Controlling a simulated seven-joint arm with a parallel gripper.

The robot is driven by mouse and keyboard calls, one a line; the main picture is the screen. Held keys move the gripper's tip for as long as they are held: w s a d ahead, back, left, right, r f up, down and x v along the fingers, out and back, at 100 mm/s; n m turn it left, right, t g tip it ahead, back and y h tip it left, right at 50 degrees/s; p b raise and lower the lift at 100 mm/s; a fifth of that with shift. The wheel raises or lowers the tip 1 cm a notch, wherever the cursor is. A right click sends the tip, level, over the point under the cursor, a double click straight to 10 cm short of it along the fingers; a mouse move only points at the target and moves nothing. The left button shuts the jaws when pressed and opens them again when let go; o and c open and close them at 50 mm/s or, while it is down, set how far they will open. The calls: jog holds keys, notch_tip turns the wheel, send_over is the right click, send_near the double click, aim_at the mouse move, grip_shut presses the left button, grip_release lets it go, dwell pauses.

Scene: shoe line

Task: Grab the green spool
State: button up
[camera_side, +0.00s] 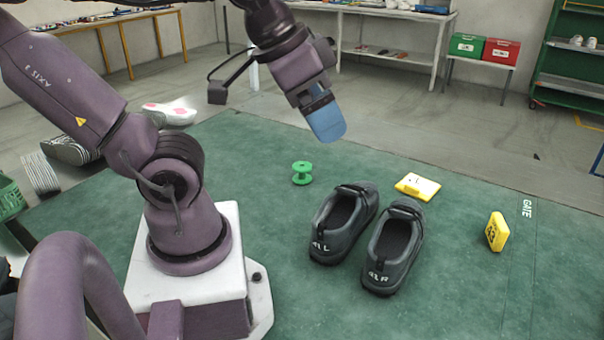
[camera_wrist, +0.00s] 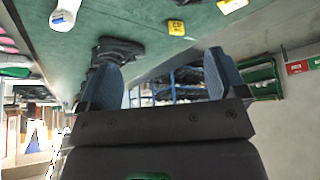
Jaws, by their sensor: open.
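The green spool (camera_side: 301,173) stands upright on the green mat in the side view, to the left of the two dark shoes and apart from them. I cannot make it out for certain in the wrist view. My gripper (camera_side: 326,122) is in the air above and to the right of the spool in the side view, with blue fingers pointing down. In the wrist view my gripper (camera_wrist: 160,62) shows its two blue fingers wide apart with nothing between them.
The left shoe (camera_side: 343,222) and right shoe (camera_side: 392,246) stand side by side on the mat (camera_side: 460,290). A yellow tag (camera_side: 418,186) lies behind them; another yellow tag (camera_side: 497,232) stands to the right. A green crate (camera_side: 10,198) is at far left. The mat around the spool is clear.

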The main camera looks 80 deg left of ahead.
notch_tip(320, 180, up, 4)
jog(key=r+m+g+y, duration=0.1)
jog(key=m+g+y, duration=0.2)
jog(key=m+y, duration=1.4)
send_over(302, 171)
jog(key=d, duration=0.4)
jog(key=m+h, duration=0.4)
jog(key=shift+n, duration=0.3)
jog(key=f, duration=3.7)
jog(key=shift+s+f, duration=0.1)
jog(key=shift+s, duration=0.2)
jog(key=shift+a+f, duration=0.2)
jog(key=shift+f, duration=0.1)
jog(key=shift+r+x, duration=0.15)
jog(key=shift+x, duration=1.6)
jog(key=shift+r+x, duration=0.1)
jog(key=shift+x, duration=1.65)
jog(key=shift+a, duration=0.1)
jog(key=c, duration=1)
